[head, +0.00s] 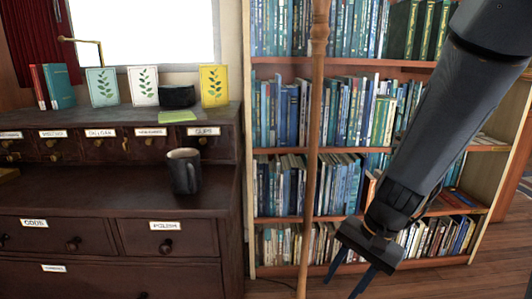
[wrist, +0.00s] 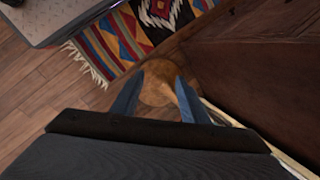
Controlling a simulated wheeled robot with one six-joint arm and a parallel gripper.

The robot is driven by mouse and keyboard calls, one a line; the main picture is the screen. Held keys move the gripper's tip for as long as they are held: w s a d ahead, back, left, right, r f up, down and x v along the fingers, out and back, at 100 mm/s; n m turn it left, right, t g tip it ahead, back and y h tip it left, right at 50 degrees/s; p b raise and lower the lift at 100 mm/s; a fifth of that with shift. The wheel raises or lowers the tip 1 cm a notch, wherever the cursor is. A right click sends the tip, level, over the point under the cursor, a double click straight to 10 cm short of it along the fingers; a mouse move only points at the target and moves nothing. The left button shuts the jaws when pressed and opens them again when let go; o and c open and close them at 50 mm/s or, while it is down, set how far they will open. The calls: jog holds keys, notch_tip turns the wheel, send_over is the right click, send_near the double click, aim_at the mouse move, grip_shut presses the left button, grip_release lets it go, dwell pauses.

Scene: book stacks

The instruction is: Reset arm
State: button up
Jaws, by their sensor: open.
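My gripper (head: 350,275) hangs at the lower right in the head view, in front of the bookshelf, with its fingers pointing down. In the wrist view my gripper (wrist: 156,98) shows two blue-grey fingers spread apart with nothing between them. Below them is a round brown wooden object (wrist: 158,82) on the floor, partly covered by the fingers; I cannot tell what it is. My dark arm slants from the upper right down to the gripper and covers part of the shelves.
A bookshelf (head: 290,152) full of books stands behind a thin wooden pole (head: 312,150). A dark drawer cabinet (head: 90,245) at left bears a dark mug (head: 184,172), cards and a black bowl (head: 177,96). A patterned rug (wrist: 115,42) lies on the wooden floor (wrist: 40,88).

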notch_tip(320, 180, up, 4)
jog(key=d+f+n+t+h, duration=0.15)
jog(key=n+h, duration=0.25)
jog(key=n, duration=0.4)
jog(key=s+a+n+g+y+b, duration=0.1)
jog(key=s+a+n+b, duration=0.25)
jog(key=s+a, duration=0.5)
jog(key=s+a+n+g+y+b, duration=0.1)
jog(key=s+a+n+b, duration=0.35)
jog(key=a, duration=0.75)
jog(key=d+r+m+p, duration=0.3)
jog(key=d+r+p, duration=0.4)
jog(key=p, duration=0.5)
jog(key=s+d+r+m+h+p, duration=0.1)
jog(key=d+r+m+p, duration=0.1)
jog(key=d+r+p, duration=0.5)
jog(key=d+r+m+p, duration=0.3)
jog(key=d+r+p, duration=0.4)
jog(key=r+p, duration=0.8)
jog(key=p, duration=0.3)
jog(key=shift+s+m+h, duration=0.3)
